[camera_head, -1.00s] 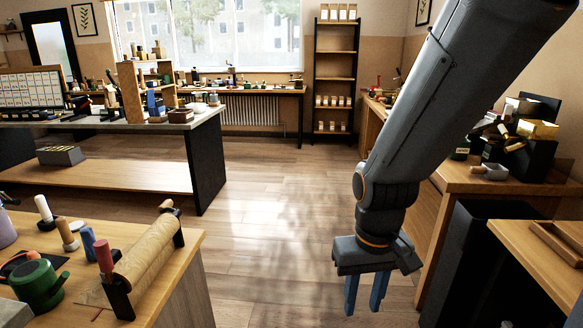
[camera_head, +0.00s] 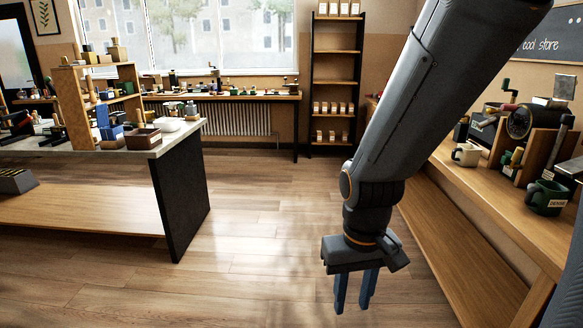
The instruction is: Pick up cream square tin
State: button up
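My gripper (camera_head: 354,290) hangs down over the open wooden floor, right of the middle of the view. Its two blue fingers are apart with nothing between them, so it is open and empty. I cannot make out a cream square tin for certain among the many small items. A dark green mug with a label (camera_head: 546,197) stands nearer on the same counter.
A counter (camera_head: 470,190) with grinders and vessels runs along the right. A table (camera_head: 180,135) with a small shelf and boxes stands left. A tall dark rack (camera_head: 333,51) with small packets stands at the back wall. Floor (camera_head: 262,240) between them is clear.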

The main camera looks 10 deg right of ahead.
aim_at(465, 155)
jog(key=i, duration=2.3)
jog(key=z, duration=2.2)
jog(key=i, duration=0.5)
jog(key=z, duration=0.05)
